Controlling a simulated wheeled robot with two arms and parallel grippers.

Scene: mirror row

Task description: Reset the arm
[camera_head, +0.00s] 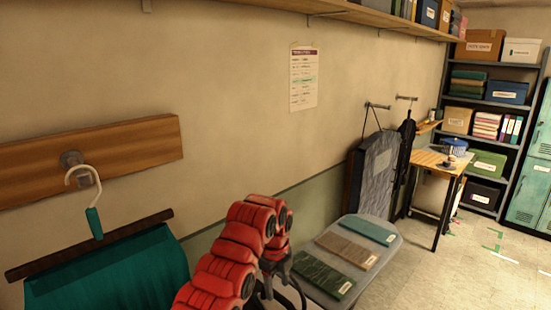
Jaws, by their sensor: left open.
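My left arm, with red segmented padding, rises from the bottom middle of the head view. Its dark left gripper (286,284) is open, in front of the left edge of a small grey table (381,263); part of it is hidden behind the red padding. I see nothing between its fingers. My right gripper is not in view.
A white hook with a teal grip (94,222) hangs from a wooden wall board (120,153), near a teal cloth (110,275) on a dark bar. Several labelled swatches lie on the grey table. Shelving (492,105) and open floor (500,265) are right.

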